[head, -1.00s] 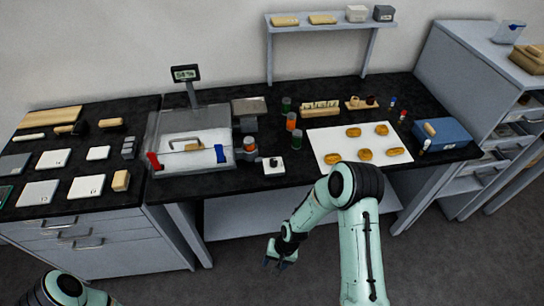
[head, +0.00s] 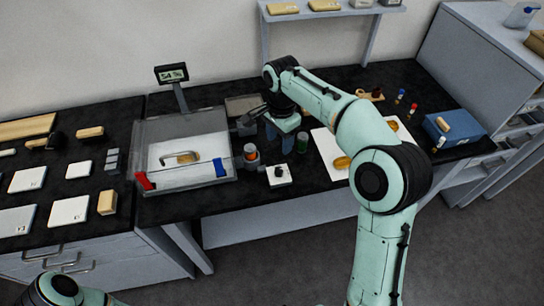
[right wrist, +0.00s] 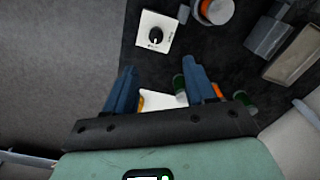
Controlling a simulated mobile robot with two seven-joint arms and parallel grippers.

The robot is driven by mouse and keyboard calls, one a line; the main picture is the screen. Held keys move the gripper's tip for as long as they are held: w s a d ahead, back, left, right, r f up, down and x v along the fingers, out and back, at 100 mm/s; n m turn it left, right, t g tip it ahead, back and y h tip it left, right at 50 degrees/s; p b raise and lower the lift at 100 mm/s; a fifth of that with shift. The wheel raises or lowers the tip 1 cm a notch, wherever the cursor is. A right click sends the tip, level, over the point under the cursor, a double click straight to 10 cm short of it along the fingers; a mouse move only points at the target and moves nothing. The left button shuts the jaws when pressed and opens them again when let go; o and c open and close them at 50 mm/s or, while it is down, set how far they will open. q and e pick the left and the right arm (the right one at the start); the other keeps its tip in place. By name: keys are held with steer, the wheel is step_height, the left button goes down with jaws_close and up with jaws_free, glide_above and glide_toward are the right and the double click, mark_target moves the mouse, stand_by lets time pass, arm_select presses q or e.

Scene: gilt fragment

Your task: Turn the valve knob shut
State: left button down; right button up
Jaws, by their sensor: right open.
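The valve knob (head: 279,172) is a small black knob on a square white plate (head: 287,181) near the front edge of the dark bench. In the right wrist view the knob (right wrist: 156,37) has a pale mark on its top, and small dark lettering shows on the plate. My right gripper (head: 279,137) is open and points down above the bench, behind the knob in the head view. Its two blue fingers are spread and empty in the right wrist view (right wrist: 160,68), apart from the knob. My left gripper is out of view.
A clear-walled case (head: 150,135) with red and blue clips is further left. A white sheet with buns (head: 342,163) lies to the right.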

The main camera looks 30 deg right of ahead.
glide_above(279, 169)
steer(key=f, duration=0.3)
steer(key=f+b, duration=0.1)
steer(key=shift+s+d+f, duration=0.1)
steer(key=shift+s+f, duration=0.2)
steer(key=shift+f, duration=0.1)
step_height(279, 169, down, 7)
steer(key=shift+w+f+b, duration=0.15)
steer(key=shift+b, duration=0.15)
steer(key=shift+f, duration=0.5)
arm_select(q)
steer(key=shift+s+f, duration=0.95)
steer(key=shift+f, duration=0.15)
arm_select(e)
steer(key=shift+w, duration=0.1)
jaws_close()
